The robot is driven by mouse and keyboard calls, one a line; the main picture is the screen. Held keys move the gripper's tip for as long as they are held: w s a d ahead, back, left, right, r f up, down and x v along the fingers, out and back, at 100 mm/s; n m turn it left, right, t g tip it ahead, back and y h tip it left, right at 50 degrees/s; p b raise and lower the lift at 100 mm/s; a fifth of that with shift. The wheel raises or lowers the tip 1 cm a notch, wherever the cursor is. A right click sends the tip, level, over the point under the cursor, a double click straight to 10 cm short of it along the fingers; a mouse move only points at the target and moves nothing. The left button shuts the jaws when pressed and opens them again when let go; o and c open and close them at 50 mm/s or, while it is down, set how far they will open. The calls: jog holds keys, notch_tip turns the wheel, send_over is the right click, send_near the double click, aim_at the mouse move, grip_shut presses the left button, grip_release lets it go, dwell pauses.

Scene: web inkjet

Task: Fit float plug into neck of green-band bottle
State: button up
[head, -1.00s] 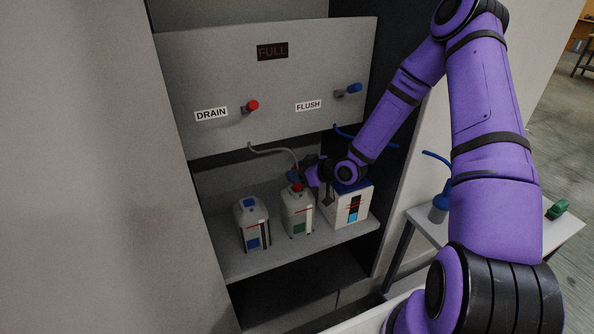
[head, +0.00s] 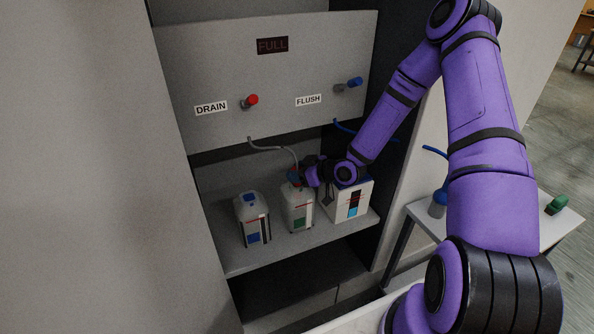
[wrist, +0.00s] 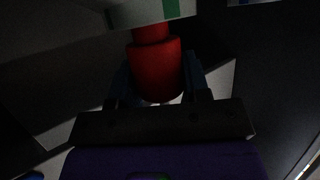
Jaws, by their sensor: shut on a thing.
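The green-band bottle (head: 300,214) is white with a green patch and a red stripe. It stands upright in the middle of the cabinet shelf; part of it shows at the top of the wrist view (wrist: 150,12). My gripper (head: 295,178) is at the top of this bottle. In the wrist view its dark fingers are shut on the red float plug (wrist: 156,68). A narrower red piece lies between the plug and the bottle; I cannot tell whether it is plug or neck. How deep the plug sits is hidden.
A blue-patch bottle (head: 251,220) stands close on the left. A white box (head: 347,202) with a blue-black mark stands close on the right. A grey hose (head: 270,147) hangs behind from the panel (head: 225,70). A side table (head: 415,208) stands right.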

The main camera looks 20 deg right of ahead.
jog(key=shift+f, duration=0.5)
jog(key=o, duration=1)
jog(key=v, duration=1)
jog(key=shift+s+d, duration=0.2)
jog(key=shift+s, duration=0.2)
